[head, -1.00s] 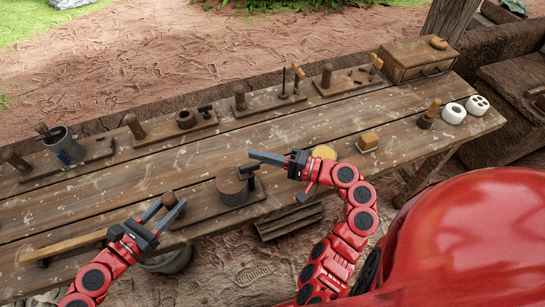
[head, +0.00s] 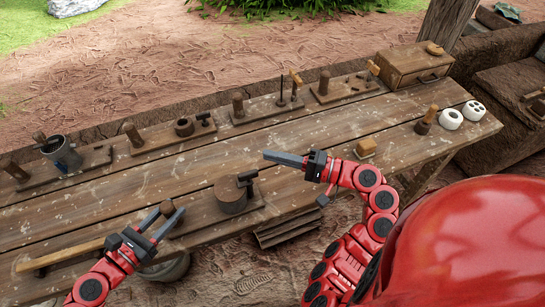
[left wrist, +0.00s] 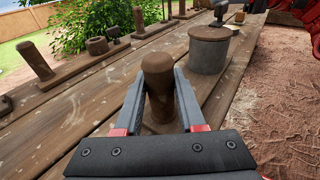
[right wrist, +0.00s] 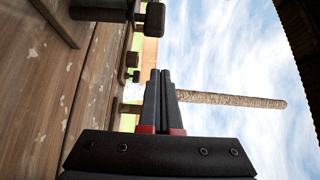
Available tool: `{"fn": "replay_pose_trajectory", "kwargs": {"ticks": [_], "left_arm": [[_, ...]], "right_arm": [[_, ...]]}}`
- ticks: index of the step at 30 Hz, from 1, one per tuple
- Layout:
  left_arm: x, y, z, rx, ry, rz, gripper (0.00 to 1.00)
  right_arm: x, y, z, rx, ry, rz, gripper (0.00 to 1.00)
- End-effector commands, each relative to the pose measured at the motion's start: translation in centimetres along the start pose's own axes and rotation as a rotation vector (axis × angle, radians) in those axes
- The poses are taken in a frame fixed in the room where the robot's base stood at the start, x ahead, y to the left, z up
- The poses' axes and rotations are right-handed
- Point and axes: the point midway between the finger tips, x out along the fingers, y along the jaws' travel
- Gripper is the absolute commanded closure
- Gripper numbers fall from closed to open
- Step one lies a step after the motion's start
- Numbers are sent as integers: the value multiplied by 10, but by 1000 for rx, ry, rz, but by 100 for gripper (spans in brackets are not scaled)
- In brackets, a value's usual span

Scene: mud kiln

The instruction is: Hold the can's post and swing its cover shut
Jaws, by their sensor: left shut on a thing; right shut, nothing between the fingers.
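The grey can (head: 231,200) stands on a wooden board at the table's front edge; it also shows in the left wrist view (left wrist: 208,56). Its brown round cover (head: 229,187) lies over the can's top, appearing level. A dark tab (head: 247,177) stands at the cover's right side. The wooden post (left wrist: 158,82) rises upright on the same board, left of the can. My left gripper (head: 172,213) is shut on the post, one finger on each side. My right gripper (head: 284,158) is shut and empty, above the table to the right of the can, apart from it.
Several boards with posts and small fittings line the table's back, including one with a grey cup (head: 62,155). A drawer box (head: 418,65), white round pieces (head: 451,118) and a small wooden block (head: 366,147) are at the right. The table's middle is mostly clear.

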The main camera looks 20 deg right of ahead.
Motion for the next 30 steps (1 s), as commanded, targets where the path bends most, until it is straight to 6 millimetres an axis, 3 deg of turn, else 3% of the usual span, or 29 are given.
{"fn": "replay_pose_trajectory", "kwargs": {"ticks": [1,2,7,20,30], "left_arm": [[0,0,-1,1,3,0,100],[0,0,-1,1,3,0,56],[0,0,-1,0,1,0,26],[-8,2,0,0,0,6,26],[-65,2,-1,-1,1,9,26]], "right_arm": [[0,0,0,0,0,0,100],[0,0,0,0,0,0,100],[0,0,0,0,0,0,100],[0,0,0,0,0,0,100],[0,0,0,0,0,0,100]]}}
